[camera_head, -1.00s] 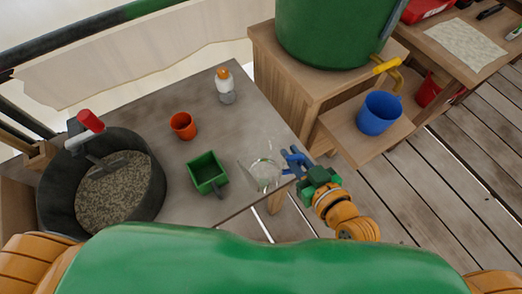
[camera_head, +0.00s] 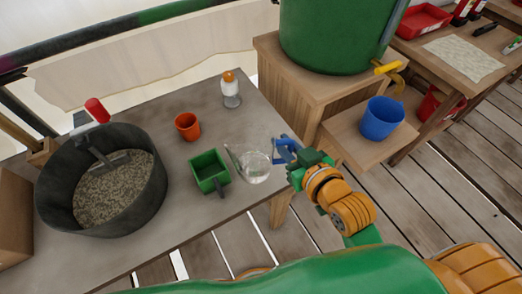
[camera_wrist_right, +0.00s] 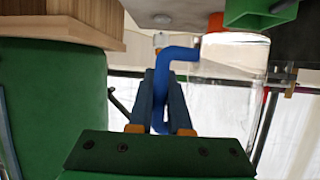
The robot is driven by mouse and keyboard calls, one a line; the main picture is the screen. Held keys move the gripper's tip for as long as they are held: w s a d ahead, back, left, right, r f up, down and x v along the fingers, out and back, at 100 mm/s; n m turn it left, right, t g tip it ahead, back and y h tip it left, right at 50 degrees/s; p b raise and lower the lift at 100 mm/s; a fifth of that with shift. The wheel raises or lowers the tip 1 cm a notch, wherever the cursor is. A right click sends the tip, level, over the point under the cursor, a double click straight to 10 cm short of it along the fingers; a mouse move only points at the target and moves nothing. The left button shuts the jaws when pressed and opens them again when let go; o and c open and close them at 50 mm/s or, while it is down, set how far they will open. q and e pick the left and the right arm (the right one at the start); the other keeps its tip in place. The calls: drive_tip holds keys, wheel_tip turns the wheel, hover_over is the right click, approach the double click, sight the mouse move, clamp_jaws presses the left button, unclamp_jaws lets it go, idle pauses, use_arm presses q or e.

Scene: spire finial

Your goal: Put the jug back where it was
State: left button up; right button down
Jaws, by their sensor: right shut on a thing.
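The jug (camera_head: 252,167) is clear, with a blue handle, and is at the right edge of the grey table (camera_head: 215,235), just right of the green scoop. My right gripper (camera_head: 284,150) comes from the right and is shut on the blue handle. In the right wrist view, the handle (camera_wrist_right: 180,55) sits between the two fingers of the gripper (camera_wrist_right: 161,100), and the clear jug body (camera_wrist_right: 232,85) is to the right. I cannot tell whether the jug's base touches the table. My left gripper is not in view.
A green scoop (camera_head: 209,171), an orange cup (camera_head: 187,126) and an orange-capped bottle (camera_head: 231,90) stand close by on the table. A dark tub (camera_head: 55,195) of grit is at left. A blue bucket (camera_head: 381,118) is on a wooden shelf below the green barrel (camera_head: 335,35).

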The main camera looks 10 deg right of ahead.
drive_tip(key=w+d+f+b, duration=0.1)
drive_tip(key=w+f, duration=0.2)
drive_tip(key=w, duration=0.1)
drive_tip(key=w+d+f+b, duration=0.1)
drive_tip(key=w+d+f, duration=0.1)
drive_tip(key=w+f, duration=0.1)
drive_tip(key=w+d+f+b, duration=0.1)
drive_tip(key=w+f+b, duration=0.1)
drive_tip(key=w, duration=0.3)
drive_tip(key=shift+d+f, duration=0.2)
drive_tip(key=shift+f, duration=0.6)
wheel_tip(320, 180, down, 3)
drive_tip(key=shift+w+r+b, duration=0.1)
drive_tip(key=shift+w+b, duration=0.05)
drive_tip(key=shift+b, duration=0.15)
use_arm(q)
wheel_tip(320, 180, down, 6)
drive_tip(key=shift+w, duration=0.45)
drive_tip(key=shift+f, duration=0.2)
use_arm(e)
drive_tip(key=shift+f, duration=0.2)
drive_tip(key=c, duration=0.9)
unclamp_jaws()
drive_tip(key=shift+o, duration=0.2)
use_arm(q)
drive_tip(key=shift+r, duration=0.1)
